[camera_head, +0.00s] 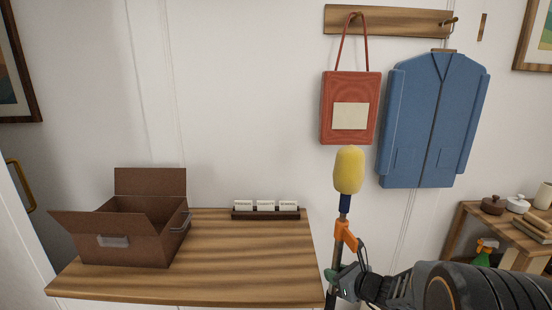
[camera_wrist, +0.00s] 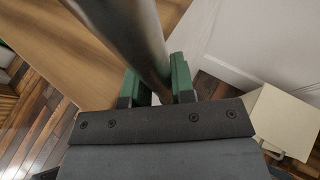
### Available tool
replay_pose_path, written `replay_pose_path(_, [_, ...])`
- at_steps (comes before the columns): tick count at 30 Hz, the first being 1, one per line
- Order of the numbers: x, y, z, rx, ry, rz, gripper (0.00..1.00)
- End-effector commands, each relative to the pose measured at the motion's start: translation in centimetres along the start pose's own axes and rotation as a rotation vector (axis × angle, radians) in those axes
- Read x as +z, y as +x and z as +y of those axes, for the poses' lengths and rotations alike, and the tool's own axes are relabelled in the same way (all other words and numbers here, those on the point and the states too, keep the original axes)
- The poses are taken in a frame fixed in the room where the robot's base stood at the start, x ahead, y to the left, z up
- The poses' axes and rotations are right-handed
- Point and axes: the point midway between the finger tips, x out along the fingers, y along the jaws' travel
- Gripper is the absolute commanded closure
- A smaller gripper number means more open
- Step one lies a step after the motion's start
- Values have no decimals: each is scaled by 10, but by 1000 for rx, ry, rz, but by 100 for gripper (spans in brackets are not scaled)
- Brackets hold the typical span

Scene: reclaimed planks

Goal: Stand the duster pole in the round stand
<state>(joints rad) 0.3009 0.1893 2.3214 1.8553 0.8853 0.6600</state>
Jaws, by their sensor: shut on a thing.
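The duster pole shows in the head view with a yellow fluffy head (camera_head: 349,170) at the top, a dark blue neck and an orange part (camera_head: 345,235) below it. It stands about upright just off the right end of the wooden table. My gripper (camera_head: 338,283) is shut on the pole below the orange part. In the wrist view the dark shaft (camera_wrist: 128,35) passes between the green fingers of my gripper (camera_wrist: 158,85). The lower end of the pole is hidden. I cannot make out the round stand in either view.
The wooden table (camera_head: 250,255) holds an open brown box (camera_head: 120,235) and a dark rack of cards (camera_head: 266,213). A red bag (camera_head: 337,90) and a blue jacket (camera_head: 430,125) hang on the wall. A shelf with pots (camera_head: 493,204) stands at right. A pale box (camera_wrist: 287,120) is on the floor.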

Motion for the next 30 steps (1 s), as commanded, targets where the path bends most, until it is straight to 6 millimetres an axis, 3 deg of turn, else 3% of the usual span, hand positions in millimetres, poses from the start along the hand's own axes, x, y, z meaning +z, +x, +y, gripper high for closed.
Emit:
replay_pose_path(1, [9, -3, 0, -1, -2, -3, 100])
replay_pose_path(30, [79, -32, 0, -1, -2, -3, 100])
